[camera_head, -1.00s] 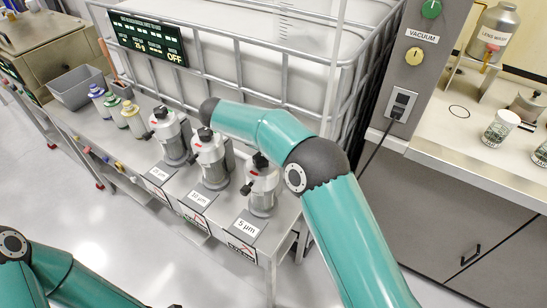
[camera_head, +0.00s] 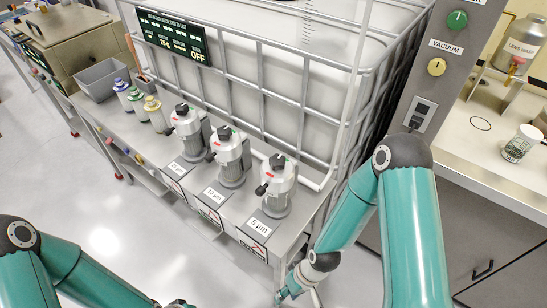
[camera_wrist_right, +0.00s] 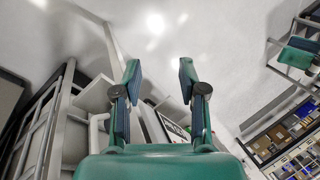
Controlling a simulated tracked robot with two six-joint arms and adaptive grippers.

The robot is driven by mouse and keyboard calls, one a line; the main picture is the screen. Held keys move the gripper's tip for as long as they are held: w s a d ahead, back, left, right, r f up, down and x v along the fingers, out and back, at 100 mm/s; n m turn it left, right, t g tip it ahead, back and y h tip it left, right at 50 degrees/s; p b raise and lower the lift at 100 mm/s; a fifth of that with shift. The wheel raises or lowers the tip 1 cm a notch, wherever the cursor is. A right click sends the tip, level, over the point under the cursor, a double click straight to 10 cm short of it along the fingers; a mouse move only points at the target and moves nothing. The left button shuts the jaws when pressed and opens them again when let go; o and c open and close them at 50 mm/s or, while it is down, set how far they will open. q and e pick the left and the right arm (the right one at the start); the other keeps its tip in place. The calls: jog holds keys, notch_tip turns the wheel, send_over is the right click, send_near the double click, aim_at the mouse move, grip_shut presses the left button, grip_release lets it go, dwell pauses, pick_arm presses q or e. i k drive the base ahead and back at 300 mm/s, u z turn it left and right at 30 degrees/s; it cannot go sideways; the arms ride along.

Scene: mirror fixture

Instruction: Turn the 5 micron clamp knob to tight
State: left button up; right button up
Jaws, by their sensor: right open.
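The 5 µm filter housing (camera_head: 277,198) is a grey and white cylinder at the right end of a row of three on the steel bench. A black knob (camera_head: 262,189) sticks out of its left side and a black part with a red mark sits on top; its tight or loose setting is too small to read. My right gripper (camera_head: 290,293) hangs low, below the bench's right end, apart from the housing. In the right wrist view its two fingers (camera_wrist_right: 160,78) are spread with nothing between them. Only a dark bit of my left gripper (camera_head: 178,304) shows at the bottom edge.
The 10 µm housing (camera_head: 231,160) and another housing (camera_head: 187,134) stand to the left on the bench. Several small bottles (camera_head: 137,104) and a grey bin (camera_head: 102,80) are farther left. A caged tank (camera_head: 285,85) stands close behind. A vacuum panel (camera_head: 430,68) is at right.

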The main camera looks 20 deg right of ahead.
aim_at(277, 162)
jog(key=u, duration=1.2)
jog(key=k, duration=1)
jog(key=z, duration=1.2)
jog(key=i, duration=1)
jog(key=u, duration=0.05)
